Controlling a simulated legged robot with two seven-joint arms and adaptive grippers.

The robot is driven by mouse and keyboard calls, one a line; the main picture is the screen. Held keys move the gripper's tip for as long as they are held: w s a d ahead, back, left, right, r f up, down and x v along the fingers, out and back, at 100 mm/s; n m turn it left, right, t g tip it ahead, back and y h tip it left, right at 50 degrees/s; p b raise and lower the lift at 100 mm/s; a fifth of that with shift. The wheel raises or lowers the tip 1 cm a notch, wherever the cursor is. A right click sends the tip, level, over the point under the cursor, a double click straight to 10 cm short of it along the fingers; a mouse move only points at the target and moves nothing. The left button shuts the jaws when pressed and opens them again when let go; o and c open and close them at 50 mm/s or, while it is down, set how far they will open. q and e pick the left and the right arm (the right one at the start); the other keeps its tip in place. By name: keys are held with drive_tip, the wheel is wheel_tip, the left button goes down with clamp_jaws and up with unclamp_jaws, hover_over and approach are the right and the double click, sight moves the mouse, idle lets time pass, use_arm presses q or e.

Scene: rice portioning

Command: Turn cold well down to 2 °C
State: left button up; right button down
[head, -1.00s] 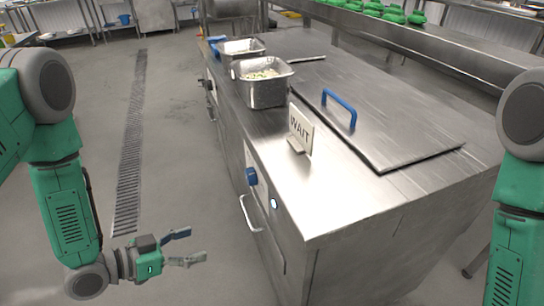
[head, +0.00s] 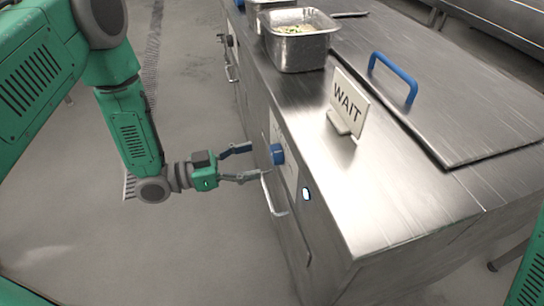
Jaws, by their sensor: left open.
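A blue knob (head: 277,154) sits on a pale panel on the left side of the steel counter (head: 375,225). My left gripper (head: 254,162) is open, with its two fingers pointing right at the knob. The fingertips are close to the knob, one above and one below its level; I cannot tell whether they touch it. A small white oval (head: 306,194), perhaps a light or display, is to the right of the knob. No temperature reading can be made out. My right gripper is out of view; only a piece of the right arm shows at the right edge.
A steel pan (head: 299,50) with food is farther back. A bar handle (head: 271,194) is below the knob.

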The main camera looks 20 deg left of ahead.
sight(271, 155)
use_arm(q)
drive_tip(key=x, duration=0.5)
drive_tip(key=shift+s+d+r, duration=0.1)
drive_tip(key=shift+s+d, duration=0.05)
drive_tip(key=shift+d, duration=0.4)
drive_tip(key=shift+a, duration=0.95)
drive_tip(key=c, duration=1.2)
drive_tip(key=shift+a, duration=0.2)
drive_tip(key=shift+d, duration=0.3)
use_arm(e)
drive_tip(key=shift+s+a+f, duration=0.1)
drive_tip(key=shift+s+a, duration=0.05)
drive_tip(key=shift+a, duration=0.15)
